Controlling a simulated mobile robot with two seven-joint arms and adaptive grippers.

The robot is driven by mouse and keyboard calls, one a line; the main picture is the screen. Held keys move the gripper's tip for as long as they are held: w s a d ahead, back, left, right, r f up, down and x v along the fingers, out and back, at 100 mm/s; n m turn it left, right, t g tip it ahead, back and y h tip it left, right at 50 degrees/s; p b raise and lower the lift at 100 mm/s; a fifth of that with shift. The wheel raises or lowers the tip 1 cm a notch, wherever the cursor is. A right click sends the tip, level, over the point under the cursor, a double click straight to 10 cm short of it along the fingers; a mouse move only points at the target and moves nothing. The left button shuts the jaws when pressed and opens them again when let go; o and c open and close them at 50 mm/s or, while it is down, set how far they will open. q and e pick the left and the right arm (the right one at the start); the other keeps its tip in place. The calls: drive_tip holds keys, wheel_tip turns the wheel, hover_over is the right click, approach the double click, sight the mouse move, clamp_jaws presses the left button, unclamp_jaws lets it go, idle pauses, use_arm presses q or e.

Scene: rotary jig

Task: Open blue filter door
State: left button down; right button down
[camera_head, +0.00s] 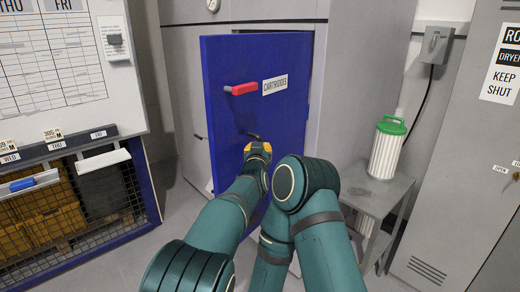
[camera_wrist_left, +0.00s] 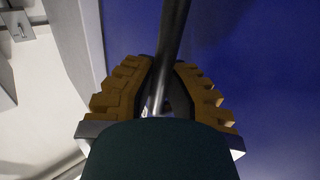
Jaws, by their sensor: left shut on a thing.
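The blue door (camera_head: 228,125) carries a red handle (camera_head: 240,89) and a white "CARTRIDGES" label. In the head view it stands out from the grey cabinet front, with its left edge overlapping the cabinet, so it looks partly open. My left gripper (camera_head: 258,150) is at a dark bar handle (camera_head: 254,136) low on the door. In the left wrist view, the ribbed yellow fingers of the left gripper (camera_wrist_left: 163,88) are shut around the metal bar (camera_wrist_left: 172,45), with blue door surface to the right. My right arm is folded at the front; its gripper is not visible.
A small grey table (camera_head: 375,190) right of the door holds a white ribbed filter (camera_head: 386,150) with a green cap. A mesh-fronted rack (camera_head: 95,235) stands left. Grey floor (camera_head: 180,208) shows between rack and cabinet. A grey locker (camera_head: 445,190) stands right.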

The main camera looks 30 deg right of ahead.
use_arm(q)
drive_tip(key=shift+w+a+f, duration=0.15)
drive_tip(key=shift+f, duration=0.25)
drive_tip(key=c, duration=1.1)
unclamp_jaws()
drive_tip(key=shift+a+r, duration=0.1)
drive_tip(key=shift+o, duration=0.7)
drive_tip(key=shift+a+r, duration=0.1)
drive_tip(key=shift+r, duration=0.1)
drive_tip(key=shift+s, duration=0.2)
drive_tip(key=v, duration=0.7)
drive_tip(key=shift+s, duration=0.15)
